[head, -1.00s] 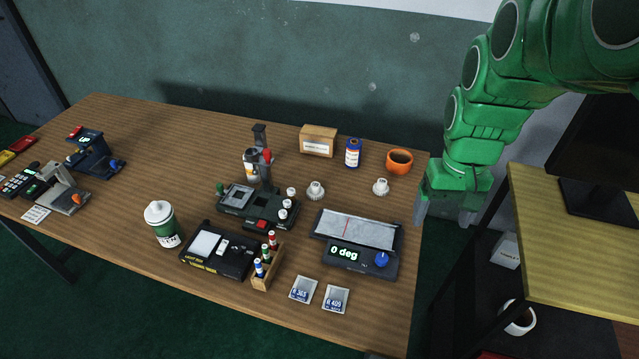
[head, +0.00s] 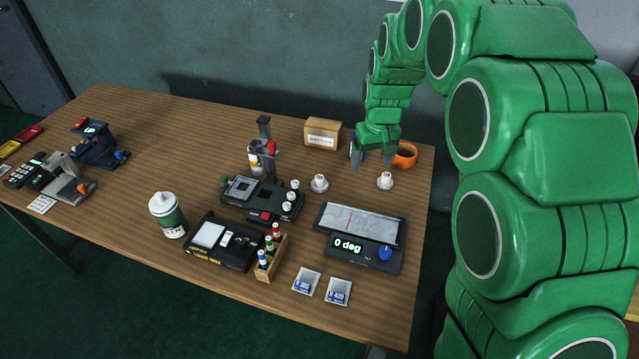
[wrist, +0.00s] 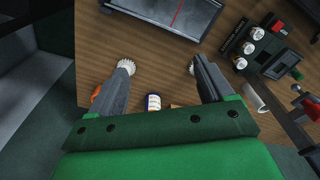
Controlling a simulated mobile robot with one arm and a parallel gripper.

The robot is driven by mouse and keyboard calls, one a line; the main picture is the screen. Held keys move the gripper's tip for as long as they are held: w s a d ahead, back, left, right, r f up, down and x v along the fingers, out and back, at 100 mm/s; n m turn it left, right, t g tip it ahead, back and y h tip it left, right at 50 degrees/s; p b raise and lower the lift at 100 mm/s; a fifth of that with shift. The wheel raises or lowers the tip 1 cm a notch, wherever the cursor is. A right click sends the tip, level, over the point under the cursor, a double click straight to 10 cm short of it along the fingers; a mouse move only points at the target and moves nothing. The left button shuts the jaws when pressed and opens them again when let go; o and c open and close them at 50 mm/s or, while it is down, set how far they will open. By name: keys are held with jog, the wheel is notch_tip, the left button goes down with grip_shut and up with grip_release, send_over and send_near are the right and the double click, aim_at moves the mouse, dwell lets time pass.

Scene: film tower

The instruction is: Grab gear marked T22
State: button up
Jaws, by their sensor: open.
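Two small white gears stand on the wooden table in the head view, a left gear (head: 319,183) and a right gear (head: 385,180). No marking is legible on either, so I cannot tell which is T22. My gripper (head: 374,160) is open and empty, pointing down above the back right of the table, close to the right gear. In the wrist view my gripper (wrist: 161,67) has one gear (wrist: 126,64) at its left fingertip and the other gear (wrist: 191,69), partly hidden, by its right fingertip.
An orange cup (head: 405,155) and a cardboard box (head: 322,133) stand near my gripper. The "0 deg" device (head: 360,240) is in front of the gears; a black press (head: 263,195) stands left.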

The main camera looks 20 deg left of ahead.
aim_at(320, 177)
jog(key=w+a+f, duration=0.2)
jog(key=a+f, duration=0.2)
jog(key=a, duration=0.1)
jog(key=w+a+f+n, duration=0.1)
jog(key=w+a+f, duration=0.1)
jog(key=a, duration=0.3)
jog(key=w+a+f+n, duration=0.1)
jog(key=w+a+f, duration=0.2)
jog(key=a+f, duration=0.2)
jog(key=shift+f+t+y, duration=0.3)
jog(key=shift+f, duration=0.05)
jog(key=shift+n, duration=0.3)
jog(key=shift+w+a+f, duration=0.1)
jog(key=shift+a+f, duration=0.1)
jog(key=shift+f, duration=1.1)
jog(key=shift+w+a+f, duration=0.1)
jog(key=shift+a+f, duration=0.15)
jog(key=shift+f, duration=1.1)
jog(key=shift+w+a+f, duration=0.1)
jog(key=shift+a+f, duration=0.1)
jog(key=shift+f, duration=1.1)
jog(key=shift+c, duration=0.5)
jog(key=c, duration=1)
